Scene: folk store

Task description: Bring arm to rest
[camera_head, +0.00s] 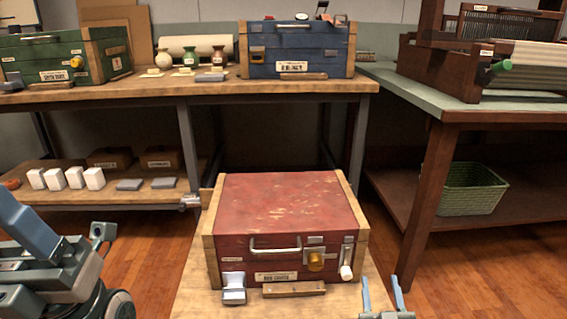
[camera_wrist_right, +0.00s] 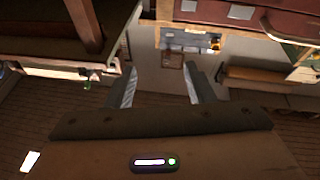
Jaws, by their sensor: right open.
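My right gripper (camera_head: 383,297) is at the bottom of the head view, just right of the red chest's front. Its two fingers stand apart with nothing between them. In the right wrist view the same gripper (camera_wrist_right: 160,88) shows two spread fingers over an empty gap. I do not make out the jaws of my left gripper in either view. Blue-grey and dark machine parts show at the lower left of the head view.
A red chest (camera_head: 286,205) with wooden ends stands on a low bench (camera_head: 190,290). A blue chest (camera_head: 297,55) and a green chest (camera_head: 40,50) stand on the back bench. At right is a dark table (camera_head: 465,120) with a green basket (camera_head: 470,190) below. Wooden floor shows between them.

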